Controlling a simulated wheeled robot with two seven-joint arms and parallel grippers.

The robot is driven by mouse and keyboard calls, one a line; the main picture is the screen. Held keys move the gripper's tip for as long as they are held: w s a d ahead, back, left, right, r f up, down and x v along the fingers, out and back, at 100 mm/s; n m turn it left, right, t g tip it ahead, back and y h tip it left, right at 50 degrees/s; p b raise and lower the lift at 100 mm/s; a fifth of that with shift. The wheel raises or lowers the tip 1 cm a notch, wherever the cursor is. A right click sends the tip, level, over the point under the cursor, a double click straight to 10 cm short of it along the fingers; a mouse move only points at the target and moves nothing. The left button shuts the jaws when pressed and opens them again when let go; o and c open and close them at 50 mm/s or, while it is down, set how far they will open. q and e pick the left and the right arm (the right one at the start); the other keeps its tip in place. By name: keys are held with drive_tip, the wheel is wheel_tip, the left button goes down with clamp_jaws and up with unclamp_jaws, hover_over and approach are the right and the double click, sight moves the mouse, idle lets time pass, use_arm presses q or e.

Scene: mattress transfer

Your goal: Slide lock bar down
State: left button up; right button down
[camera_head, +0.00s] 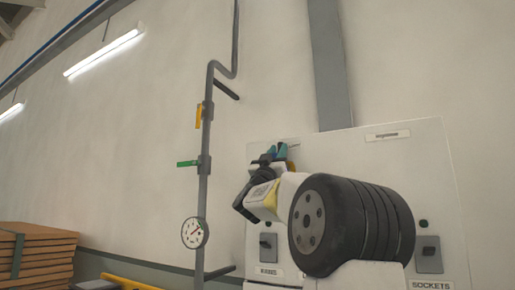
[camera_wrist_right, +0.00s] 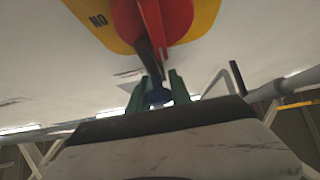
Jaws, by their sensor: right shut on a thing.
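My right gripper (camera_head: 281,151) is at the upper left of the white wall panel (camera_head: 350,148), mostly covered by my own wrist and arm. In the right wrist view its green fingers (camera_wrist_right: 157,90) are closed around a dark bar (camera_wrist_right: 149,55) with a blue end (camera_wrist_right: 158,97). The bar runs from a red knob (camera_wrist_right: 180,15) on a yellow plate (camera_wrist_right: 206,12) marked "NO" as seen here. A bit of the yellow plate shows beside the gripper in the head view (camera_head: 291,166). I cannot tell for sure which part is the lock bar. My left gripper is out of view.
The panel has a switch (camera_head: 268,247) labelled "FANS" as far as I can read, and another (camera_head: 428,254) labelled "SOCKETS". Left of it runs a grey pipe (camera_head: 204,180) with a yellow handle (camera_head: 199,116), a green handle (camera_head: 187,163) and a gauge (camera_head: 194,232). Stacked boards (camera_head: 38,250) stand far left.

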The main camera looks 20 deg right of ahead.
drive_tip(key=shift+f, duration=1.2)
drive_tip(key=shift+w, duration=0.1)
drive_tip(key=c, duration=1.2)
unclamp_jaws()
drive_tip(key=shift+s+a, duration=0.1)
drive_tip(key=shift+s, duration=0.1)
drive_tip(key=v, duration=0.7)
drive_tip(key=shift+f, duration=0.25)
drive_tip(key=shift+a, duration=0.1)
